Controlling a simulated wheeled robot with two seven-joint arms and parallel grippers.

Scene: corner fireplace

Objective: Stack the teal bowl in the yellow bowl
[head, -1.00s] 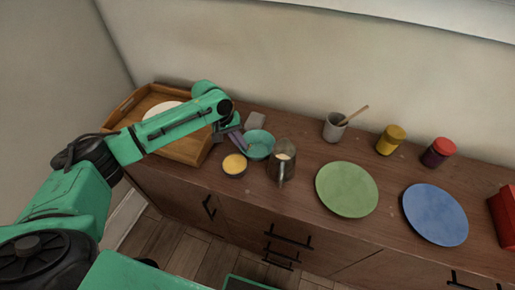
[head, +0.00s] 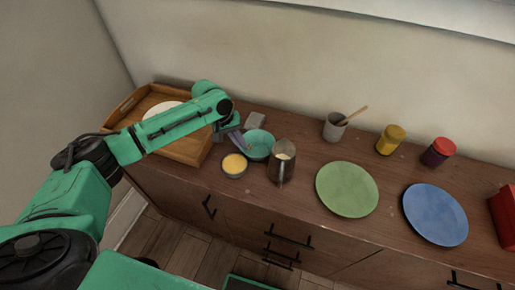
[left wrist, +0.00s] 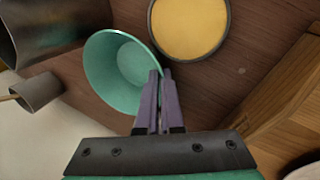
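The teal bowl (head: 262,146) stands on the wooden counter, and it also shows in the left wrist view (left wrist: 112,75). The yellow bowl (head: 235,165), yellow inside with a dark grey rim, is just in front of it; it shows at the top of the left wrist view (left wrist: 188,25). My left gripper (head: 240,149) is at the teal bowl's left rim. In the left wrist view its purple fingers (left wrist: 161,80) are close together with the rim between them, one finger inside the bowl. My right gripper is not in view.
A metal pitcher (head: 281,165) stands close right of the teal bowl. A wooden tray (head: 186,152) with a white plate is at left. A green plate (head: 347,190), blue plate (head: 435,215), grey cup (head: 334,127) and two jars (head: 391,140) are further right.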

